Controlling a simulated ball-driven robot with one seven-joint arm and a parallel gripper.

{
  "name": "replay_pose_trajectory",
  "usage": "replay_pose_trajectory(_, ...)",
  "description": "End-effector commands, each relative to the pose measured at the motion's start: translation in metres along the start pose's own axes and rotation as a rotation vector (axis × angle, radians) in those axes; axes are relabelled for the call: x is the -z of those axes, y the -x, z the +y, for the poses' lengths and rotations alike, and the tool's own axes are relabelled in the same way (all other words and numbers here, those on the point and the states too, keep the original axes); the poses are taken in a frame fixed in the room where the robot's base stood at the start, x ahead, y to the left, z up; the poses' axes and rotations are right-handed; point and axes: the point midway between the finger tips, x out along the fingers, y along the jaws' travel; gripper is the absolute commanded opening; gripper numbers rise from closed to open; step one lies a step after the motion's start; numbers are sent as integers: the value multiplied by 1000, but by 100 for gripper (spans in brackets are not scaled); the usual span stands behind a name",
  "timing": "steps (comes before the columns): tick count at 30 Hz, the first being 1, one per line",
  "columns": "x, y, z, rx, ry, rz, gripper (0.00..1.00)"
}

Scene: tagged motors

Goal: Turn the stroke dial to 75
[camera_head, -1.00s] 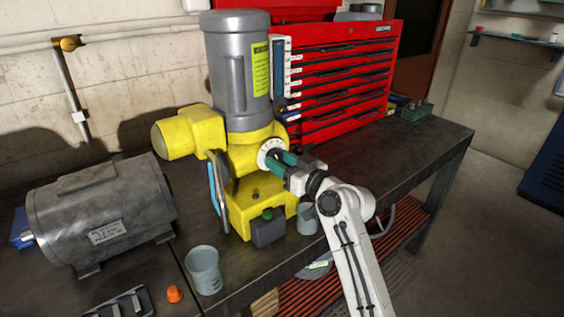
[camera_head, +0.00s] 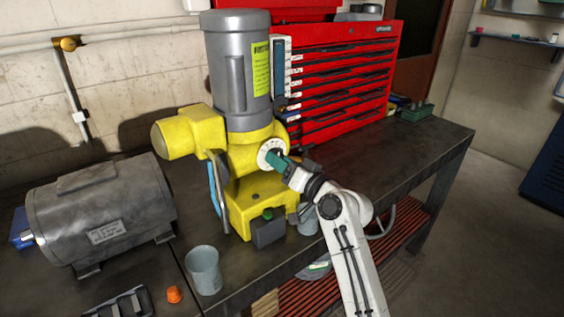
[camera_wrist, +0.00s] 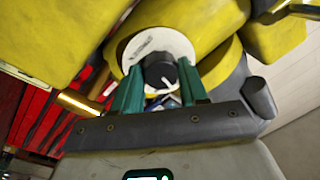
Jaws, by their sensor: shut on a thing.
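The stroke dial is a dark round knob (camera_wrist: 160,74) with a pale pointer mark, in front of a white scale ring (camera_wrist: 155,42) on the yellow pump (camera_head: 257,204). The ring also shows in the head view (camera_head: 268,151). My gripper (camera_wrist: 160,84) has its two green fingers on either side of the knob and is shut on it. In the head view my gripper (camera_head: 277,159) reaches the dial from the right, and its fingers hide the knob. The numbers on the ring are too small to read.
A grey motor (camera_head: 103,212) lies at the left. A grey cup (camera_head: 204,270) and an orange cap (camera_head: 174,294) stand at the front. A red tool chest (camera_head: 345,65) stands behind.

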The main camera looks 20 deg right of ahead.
Motion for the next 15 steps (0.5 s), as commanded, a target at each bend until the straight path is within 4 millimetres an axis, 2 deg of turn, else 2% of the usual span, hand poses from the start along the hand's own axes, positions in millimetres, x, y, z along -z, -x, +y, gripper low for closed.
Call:
replay_pose_trajectory(6,-1,0,-1,0,-159,15,12)
replay_pose_trajectory(15,-1,0,0,0,-286,28,12)
